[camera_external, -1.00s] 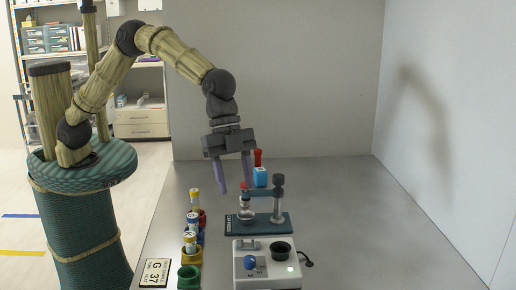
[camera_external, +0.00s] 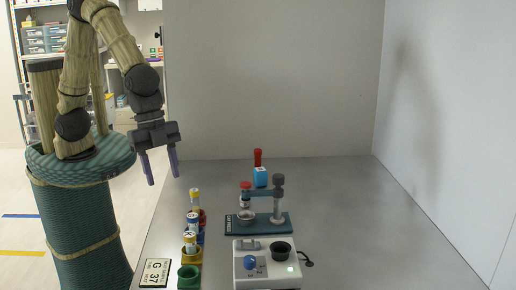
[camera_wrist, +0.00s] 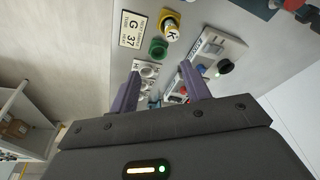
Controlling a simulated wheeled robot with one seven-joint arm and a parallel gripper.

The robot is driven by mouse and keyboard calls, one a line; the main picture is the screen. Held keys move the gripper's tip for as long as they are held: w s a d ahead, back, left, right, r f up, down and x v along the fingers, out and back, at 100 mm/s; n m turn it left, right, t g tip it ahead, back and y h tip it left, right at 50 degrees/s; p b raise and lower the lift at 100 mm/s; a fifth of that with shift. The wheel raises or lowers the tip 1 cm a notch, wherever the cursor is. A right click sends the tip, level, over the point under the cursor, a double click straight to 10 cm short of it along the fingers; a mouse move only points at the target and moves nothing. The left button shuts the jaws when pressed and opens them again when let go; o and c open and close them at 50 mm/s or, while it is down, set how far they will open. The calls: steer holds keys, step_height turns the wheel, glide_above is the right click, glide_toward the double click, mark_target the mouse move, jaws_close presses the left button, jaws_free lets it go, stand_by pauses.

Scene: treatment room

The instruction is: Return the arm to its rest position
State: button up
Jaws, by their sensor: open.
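My gripper (camera_external: 161,168) is open, with its two purple fingers apart and nothing between them. It hangs in the air left of the grey table, above and left of the capped tubes. In the wrist view my gripper (camera_wrist: 160,85) also shows empty fingers. My arm (camera_external: 112,40) is folded up above its green woven base, with the elbow near the top edge of the external view.
On the table (camera_external: 340,205), capped tubes (camera_external: 191,222) stand in coloured cups beside a stand (camera_external: 277,200) with a teal base. A white device (camera_external: 266,262) and a G 37 plate (camera_external: 155,272) lie nearer. The table's right side is clear.

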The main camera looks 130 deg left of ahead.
steer(key=s+d+n+p, duration=0.2)
steer(key=s, duration=1.5)
steer(key=shift+d+f+n, duration=0.2)
steer(key=shift+d+n, duration=0.05)
steer(key=shift+n, duration=0.05)
